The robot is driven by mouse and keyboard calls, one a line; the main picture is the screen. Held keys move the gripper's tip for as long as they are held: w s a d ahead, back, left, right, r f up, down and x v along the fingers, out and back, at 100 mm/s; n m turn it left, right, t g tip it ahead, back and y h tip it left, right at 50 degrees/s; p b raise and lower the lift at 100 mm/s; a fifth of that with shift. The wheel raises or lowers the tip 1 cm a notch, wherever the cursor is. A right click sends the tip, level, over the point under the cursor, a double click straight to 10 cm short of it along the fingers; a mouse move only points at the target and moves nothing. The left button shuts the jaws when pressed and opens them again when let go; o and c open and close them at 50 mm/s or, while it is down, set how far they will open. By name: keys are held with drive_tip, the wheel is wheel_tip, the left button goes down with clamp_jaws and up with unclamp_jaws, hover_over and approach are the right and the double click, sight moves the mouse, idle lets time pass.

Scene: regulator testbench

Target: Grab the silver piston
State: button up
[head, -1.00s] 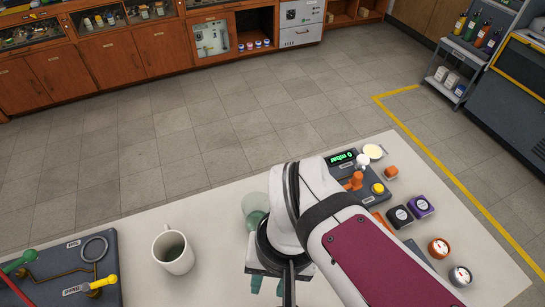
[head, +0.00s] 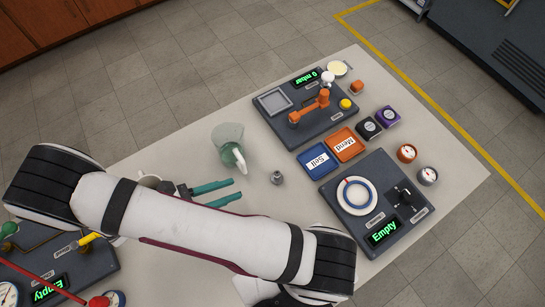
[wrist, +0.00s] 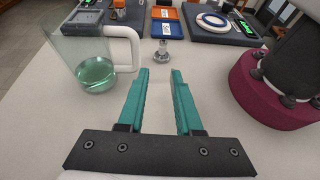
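The silver piston (head: 277,178) is a small metal part standing on the pale table. In the wrist view the piston (wrist: 162,54) is ahead of my fingertips, roughly in line with the gap between them. My gripper (head: 237,188) has teal fingers that are apart and point toward the piston in the head view. In the wrist view my gripper (wrist: 160,72) is open, with nothing between its fingers. A clear gap separates the fingertips from the piston.
A glass jug (head: 228,145) with greenish liquid stands close to the fingers. Blue (head: 319,160) and orange (head: 346,145) trays lie beyond the piston. A dark test station (head: 375,200) reading "Empty" is at right. Bare table lies around the piston.

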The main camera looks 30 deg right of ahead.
sight(274, 176)
drive_tip(key=x, duration=1.2)
drive_tip(key=shift+s+d, duration=0.25)
drive_tip(key=shift+d, duration=0.05)
drive_tip(key=shift+r, duration=0.1)
clamp_jaws()
